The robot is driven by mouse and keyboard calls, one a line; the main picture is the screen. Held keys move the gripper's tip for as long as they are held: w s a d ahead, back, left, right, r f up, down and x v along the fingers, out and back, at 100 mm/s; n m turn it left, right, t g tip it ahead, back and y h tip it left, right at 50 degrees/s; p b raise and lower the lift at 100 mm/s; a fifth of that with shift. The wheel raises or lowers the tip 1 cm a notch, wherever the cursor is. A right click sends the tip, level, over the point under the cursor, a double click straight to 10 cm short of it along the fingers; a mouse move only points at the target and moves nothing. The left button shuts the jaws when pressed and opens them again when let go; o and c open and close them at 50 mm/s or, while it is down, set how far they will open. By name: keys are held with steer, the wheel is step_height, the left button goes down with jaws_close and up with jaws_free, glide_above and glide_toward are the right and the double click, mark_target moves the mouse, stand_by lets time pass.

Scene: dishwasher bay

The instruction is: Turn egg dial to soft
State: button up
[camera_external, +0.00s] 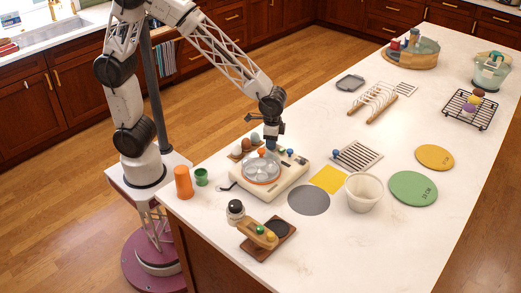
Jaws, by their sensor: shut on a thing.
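The egg cooker (250,187) is a cream, boxy appliance with a clear round bowl (262,166) on an orange-rimmed base, near the left edge of the white counter. My gripper (271,148) points down at the cooker's back edge, behind the bowl. It is shut on what appears to be the egg dial, which is mostly hidden by the fingers. Small blue and green knobs (290,152) show just right of the gripper. The dial's markings and its setting are too small to read.
Eggs in a wooden holder (236,154) stand close behind-left of the cooker. A wooden board (262,246) is in front.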

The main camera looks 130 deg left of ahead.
stand_by(0.3)
steer(key=o, duration=0.7)
steer(key=shift+c, duration=0.2)
steer(key=shift+r, duration=3.85)
